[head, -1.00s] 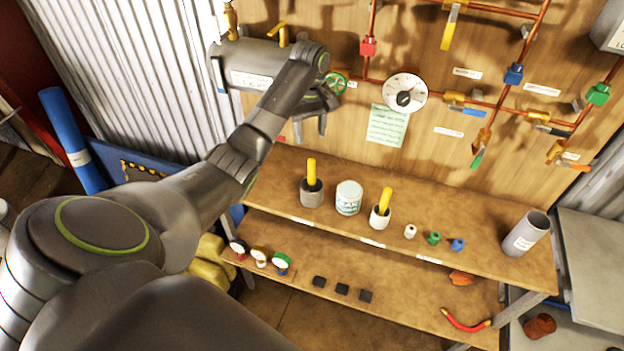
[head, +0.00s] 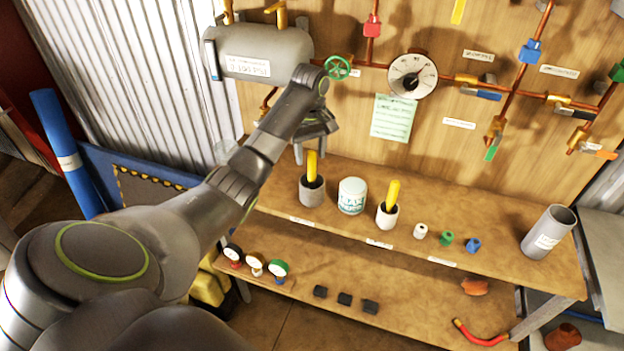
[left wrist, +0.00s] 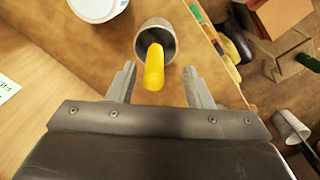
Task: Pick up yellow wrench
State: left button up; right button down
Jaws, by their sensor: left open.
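A yellow handle (head: 312,164), which I take to be the yellow wrench, stands upright in a grey cup (head: 312,193) at the left of the upper shelf. My left gripper (head: 311,152) is open just above and around the handle's top. In the left wrist view the yellow handle (left wrist: 154,68) shows between the two spread fingers, with the cup (left wrist: 160,30) beyond them. I cannot tell whether a finger touches it. The handle's lower end is hidden in the cup. A second yellow handle (head: 392,193) stands in a white cup (head: 387,216) farther right. My right gripper is not in view.
A white tub (head: 351,197) stands between the cups. Small white, green and blue fittings (head: 446,240) and a grey tube (head: 548,232) are farther right. A panel with pipes, a gauge (head: 411,75) and a grey tank (head: 262,52) rises behind. Gauges (head: 278,270) sit on the lower shelf.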

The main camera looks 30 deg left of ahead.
aim_at(312, 165)
pick_arm(q)
jog(key=shift+w+f+p, duration=0.2)
jog(key=shift+f+p, duration=0.05)
jog(key=shift+f, duration=1.1)
jog(key=shift+w+f+p, duration=0.2)
jog(key=shift+f, duration=1.1)
grip_shut()
